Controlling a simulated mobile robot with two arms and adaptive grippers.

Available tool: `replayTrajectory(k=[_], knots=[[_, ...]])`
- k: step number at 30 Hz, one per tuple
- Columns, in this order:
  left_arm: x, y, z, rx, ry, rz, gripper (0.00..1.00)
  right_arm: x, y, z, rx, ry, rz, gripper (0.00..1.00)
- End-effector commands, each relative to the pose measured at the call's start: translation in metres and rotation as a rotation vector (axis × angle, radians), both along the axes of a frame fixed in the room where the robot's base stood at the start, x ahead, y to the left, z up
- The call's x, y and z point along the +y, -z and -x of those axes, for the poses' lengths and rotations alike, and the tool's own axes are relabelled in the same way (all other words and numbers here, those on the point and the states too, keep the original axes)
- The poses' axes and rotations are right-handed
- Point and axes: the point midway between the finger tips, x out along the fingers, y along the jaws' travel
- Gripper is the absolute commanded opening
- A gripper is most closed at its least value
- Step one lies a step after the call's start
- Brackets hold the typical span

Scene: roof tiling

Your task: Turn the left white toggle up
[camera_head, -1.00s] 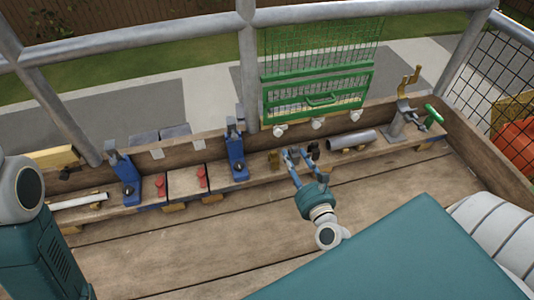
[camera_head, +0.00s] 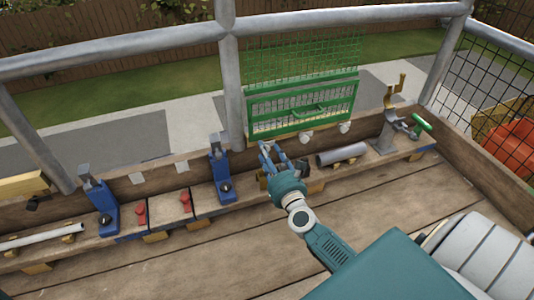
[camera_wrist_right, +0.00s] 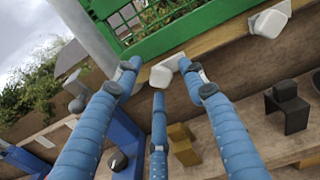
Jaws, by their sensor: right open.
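The left white toggle (camera_wrist_right: 166,71) sits on the wooden strip below the green panel (camera_head: 305,103). In the wrist view it lies between the fingertips of my right gripper (camera_wrist_right: 160,72), with one blue finger on either side and a third below. The right fingertip is very close to it; I cannot tell whether it touches. In the head view my right gripper (camera_head: 270,149) is open and hides this toggle. The middle white toggle (camera_head: 306,137) and the right white toggle (camera_head: 345,127) show farther right. My left gripper is out of view.
Below the strip, a shelf carries a dark bracket (camera_wrist_right: 288,106), a brass block (camera_wrist_right: 182,144) and a grey pipe (camera_head: 342,154). A blue clamp (camera_head: 220,170) stands left of my gripper. A vise (camera_head: 387,135) is at the right. The wooden floor in front is clear.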

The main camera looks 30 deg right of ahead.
Motion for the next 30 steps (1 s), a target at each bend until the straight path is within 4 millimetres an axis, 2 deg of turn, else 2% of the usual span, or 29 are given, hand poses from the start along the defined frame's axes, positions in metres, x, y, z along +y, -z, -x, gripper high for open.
replayTrajectory(k=[4,12,14,18,19,30], knots=[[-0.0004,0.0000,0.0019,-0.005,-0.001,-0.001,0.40,-0.0020,-0.0001,-0.0092,0.000,0.000,-0.002,0.41],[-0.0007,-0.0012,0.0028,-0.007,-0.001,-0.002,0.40,-0.0022,0.0001,-0.0102,0.001,0.000,-0.001,0.41],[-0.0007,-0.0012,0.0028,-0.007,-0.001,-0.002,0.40,-0.0023,0.0001,-0.0101,0.001,0.000,-0.001,0.32],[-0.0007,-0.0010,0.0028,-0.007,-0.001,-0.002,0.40,-0.0023,-0.0001,-0.0100,0.000,0.000,-0.001,0.04],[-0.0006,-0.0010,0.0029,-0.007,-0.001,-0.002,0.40,-0.0024,-0.0002,-0.0100,0.000,0.000,-0.001,0.00],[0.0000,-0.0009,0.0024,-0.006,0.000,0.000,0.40,-0.0027,-0.0014,-0.0100,0.004,0.001,0.027,0.00]])
